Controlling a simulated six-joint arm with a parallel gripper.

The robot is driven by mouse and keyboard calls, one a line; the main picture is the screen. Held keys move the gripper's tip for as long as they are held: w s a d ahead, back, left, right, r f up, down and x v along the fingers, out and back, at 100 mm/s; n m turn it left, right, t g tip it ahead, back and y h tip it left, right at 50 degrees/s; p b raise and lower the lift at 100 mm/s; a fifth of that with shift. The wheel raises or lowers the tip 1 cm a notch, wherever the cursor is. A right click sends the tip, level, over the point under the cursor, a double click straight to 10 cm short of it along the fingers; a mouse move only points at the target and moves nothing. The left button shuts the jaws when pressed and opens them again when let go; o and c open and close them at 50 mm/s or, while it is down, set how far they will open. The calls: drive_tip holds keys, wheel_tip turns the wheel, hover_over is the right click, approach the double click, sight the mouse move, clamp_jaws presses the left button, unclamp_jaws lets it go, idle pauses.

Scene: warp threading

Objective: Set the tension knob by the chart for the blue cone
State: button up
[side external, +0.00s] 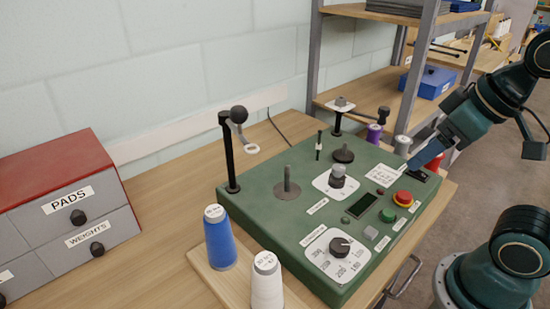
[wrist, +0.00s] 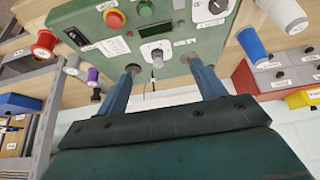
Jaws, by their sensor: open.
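A grey knob (side external: 337,173) stands on a white plate in the middle of the green machine panel; it also shows in the wrist view (wrist: 157,58). A black dial knob (side external: 339,247) sits on a numbered white plate at the panel's front. The small labels are too blurred to tell which is the tension knob. A white printed card (side external: 383,175), possibly the chart, lies right of the grey knob. The blue cone (side external: 219,238) stands upright left of the panel. My gripper (side external: 414,165) is open and empty at the panel's right; in the wrist view the grey knob appears between its fingertips (wrist: 160,63).
A red emergency button (side external: 403,197) and a green button (side external: 387,215) are on the panel. A white cone (side external: 266,282) stands near the blue one. Posts with arms rise at the panel's back. Drawers (side external: 75,217) stand left and shelves (side external: 400,80) behind.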

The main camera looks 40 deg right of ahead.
drive_tip(key=c, duration=0.4)
drive_tip(key=n+g, duration=0.4)
drive_tip(key=g, duration=0.2)
hover_over(339, 167)
drive_tip(key=shift+f, duration=0.15)
drive_tip(key=shift+f, duration=0.1)
wheel_tip(339, 167, down, 14)
drive_tip(key=shift+r, duration=0.2)
idle(0.6)
